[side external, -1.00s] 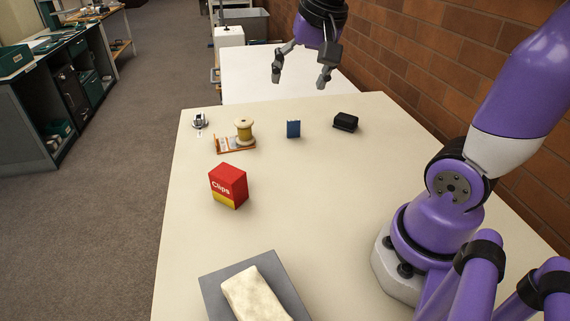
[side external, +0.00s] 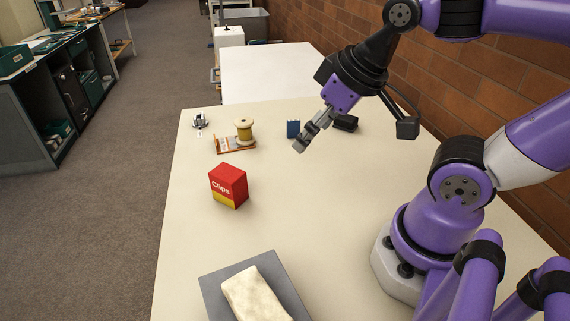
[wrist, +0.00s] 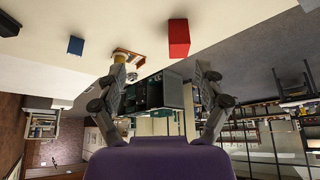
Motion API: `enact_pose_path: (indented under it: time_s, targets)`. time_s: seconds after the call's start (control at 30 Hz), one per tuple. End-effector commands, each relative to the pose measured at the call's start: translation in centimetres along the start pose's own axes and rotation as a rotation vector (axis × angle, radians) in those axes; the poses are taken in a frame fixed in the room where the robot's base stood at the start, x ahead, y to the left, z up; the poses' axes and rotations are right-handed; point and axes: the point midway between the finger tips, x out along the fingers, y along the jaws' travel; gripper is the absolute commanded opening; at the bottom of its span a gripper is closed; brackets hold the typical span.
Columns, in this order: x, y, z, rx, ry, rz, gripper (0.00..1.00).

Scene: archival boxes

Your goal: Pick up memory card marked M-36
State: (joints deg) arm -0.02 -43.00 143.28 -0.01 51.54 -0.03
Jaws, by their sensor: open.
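A small blue block-like item (side external: 293,128), which may be the memory card, stands upright toward the far side of the cream table; no marking is readable on it. It shows as a small blue square at the upper left of the wrist view (wrist: 75,45). My gripper (side external: 303,142) is tilted above the table, in front of the blue item in the side view and apart from it. In the wrist view my gripper (wrist: 159,62) has its two fingers spread wide, with nothing between them.
A red Clips box (side external: 228,186) stands left of centre. A thread spool (side external: 244,131) sits by an orange-edged card (side external: 233,145). A black case (side external: 346,123) lies right of the blue item. A cream block on a grey slab (side external: 215,283) is at the front. A brick wall runs along the right.

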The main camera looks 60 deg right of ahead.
Motion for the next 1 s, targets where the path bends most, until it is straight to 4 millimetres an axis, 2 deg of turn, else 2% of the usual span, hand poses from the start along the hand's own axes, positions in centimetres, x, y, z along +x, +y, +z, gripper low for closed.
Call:
enact_pose_path:
  time_s: [0.4, 0.43, 0.77, 0.87, 1.0]
  targets:
    - [0.0, 0.0, 0.0, 0.001, 0.000, 0.000, 0.82]
    - [0.0, 0.0, 0.0, 0.001, 0.000, 0.000, 0.78]
    - [0.0, 0.1, -0.2, 0.007, -0.002, 0.003, 0.78]
    - [0.4, 0.9, -1.2, 0.053, -0.012, 0.023, 0.78]
    - [2.1, 4.0, -4.6, 0.204, -0.038, 0.089, 0.78]
